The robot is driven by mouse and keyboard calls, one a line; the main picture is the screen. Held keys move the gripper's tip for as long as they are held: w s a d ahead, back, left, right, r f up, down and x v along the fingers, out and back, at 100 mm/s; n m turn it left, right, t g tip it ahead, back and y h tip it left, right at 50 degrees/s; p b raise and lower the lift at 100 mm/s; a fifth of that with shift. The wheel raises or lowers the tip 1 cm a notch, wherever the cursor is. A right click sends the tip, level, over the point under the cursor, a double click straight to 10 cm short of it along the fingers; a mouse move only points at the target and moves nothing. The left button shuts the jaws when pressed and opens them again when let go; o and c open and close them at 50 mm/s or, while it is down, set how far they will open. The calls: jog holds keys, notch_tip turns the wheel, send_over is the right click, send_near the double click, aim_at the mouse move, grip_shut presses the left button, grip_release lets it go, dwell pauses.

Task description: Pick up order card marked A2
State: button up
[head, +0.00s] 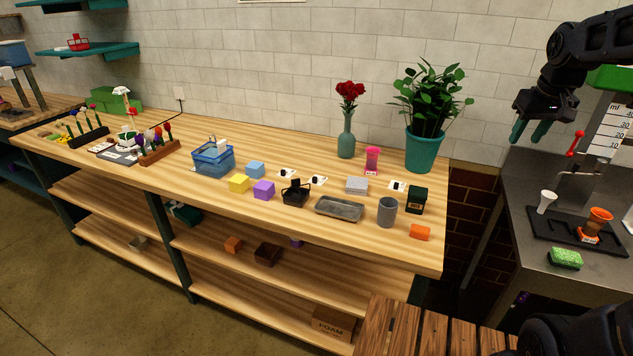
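The markings are too small to read, so I cannot tell which card is A2. My gripper (529,131) hangs at the upper right over the grey counter, well apart from the cards. Its teal fingers are spread with nothing seen between them.
A rose vase (346,140) and potted plant (424,150) stand behind. A slatted wooden surface (430,328) is in front.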

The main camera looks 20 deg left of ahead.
jog(key=w+a+n+g, duration=0.1)
jog(key=w+a+n, duration=0.2)
jog(key=w+a, duration=0.8)
jog(key=n+g, duration=0.2)
jog(key=n, duration=0.8)
send_over(315, 177)
notch_tip(315, 177, down, 24)
jog(key=r, duration=0.1)
jog(key=shift+h, duration=0.3)
notch_tip(315, 177, down, 11)
jog(key=shift+a+f, duration=0.1)
jog(key=shift+c, duration=0.4)
grip_shut()
